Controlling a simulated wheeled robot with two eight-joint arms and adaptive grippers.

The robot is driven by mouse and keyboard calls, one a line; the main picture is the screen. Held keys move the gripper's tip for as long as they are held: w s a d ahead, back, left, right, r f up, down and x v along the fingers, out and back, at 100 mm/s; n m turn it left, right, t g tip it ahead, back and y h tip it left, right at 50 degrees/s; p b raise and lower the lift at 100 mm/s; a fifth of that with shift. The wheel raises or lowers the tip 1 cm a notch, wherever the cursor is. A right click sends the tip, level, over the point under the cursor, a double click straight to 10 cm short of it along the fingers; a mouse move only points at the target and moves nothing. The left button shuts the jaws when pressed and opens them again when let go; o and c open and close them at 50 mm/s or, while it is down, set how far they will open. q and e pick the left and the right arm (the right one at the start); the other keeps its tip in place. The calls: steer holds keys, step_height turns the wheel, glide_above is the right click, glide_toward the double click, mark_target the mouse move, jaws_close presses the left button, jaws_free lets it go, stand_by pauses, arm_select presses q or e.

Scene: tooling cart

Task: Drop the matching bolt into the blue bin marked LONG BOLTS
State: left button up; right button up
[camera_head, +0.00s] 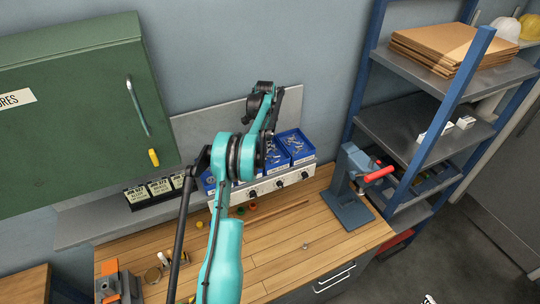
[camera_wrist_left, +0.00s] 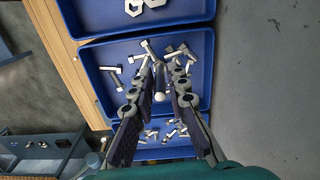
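My left gripper (camera_head: 266,100) is over the row of blue bins at the back of the bench. In the left wrist view its fingers (camera_wrist_left: 161,72) are close together, with a silver bolt (camera_wrist_left: 160,94) between them. Below them is a blue bin (camera_wrist_left: 203,50) holding several loose silver bolts. A second blue bin with small bolts (camera_wrist_left: 153,133) lies lower in that view, and one with large hex nuts (camera_wrist_left: 146,4) is at the top. In the head view two blue bins (camera_head: 299,147) show right of the gripper; my arm hides others. I cannot read any LONG BOLTS marking. My right gripper is not in view.
Job cards (camera_head: 158,187) stand at the back left. A green cabinet (camera_head: 75,110) hangs on the left and blue shelving (camera_head: 415,130) stands on the right. The bench's front middle (camera_head: 290,255) is mostly clear.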

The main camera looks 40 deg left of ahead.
arm_select(q)
steer(key=shift+o, duration=0.7)
step_height(320, 180, up, 12)
stand_by(0.4)
